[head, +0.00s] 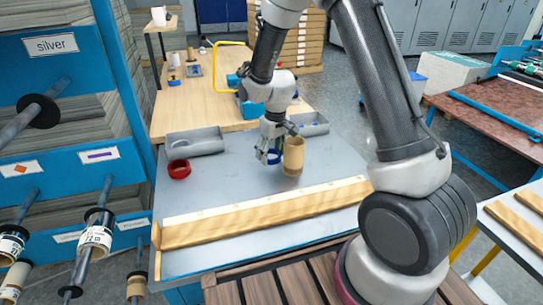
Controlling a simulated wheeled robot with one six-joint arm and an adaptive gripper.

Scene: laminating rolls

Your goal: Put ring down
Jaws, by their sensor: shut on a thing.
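My gripper (270,152) points down over the grey table top (230,180), near its middle. It is shut on a blue ring (275,156), which is partly hidden by the fingers. A tan cardboard core (293,157) stands upright close to the right of the ring. I cannot tell whether the ring touches the core or the table. A red ring (179,169) lies on the table at the left, in front of a grey bin.
A grey bin (195,143) stands at the back left and another (312,124) at the back right. A long wooden rail (265,212) crosses the front of the table. Bare table lies between the red ring and my gripper. A blue rack (70,130) with roll spindles stands left.

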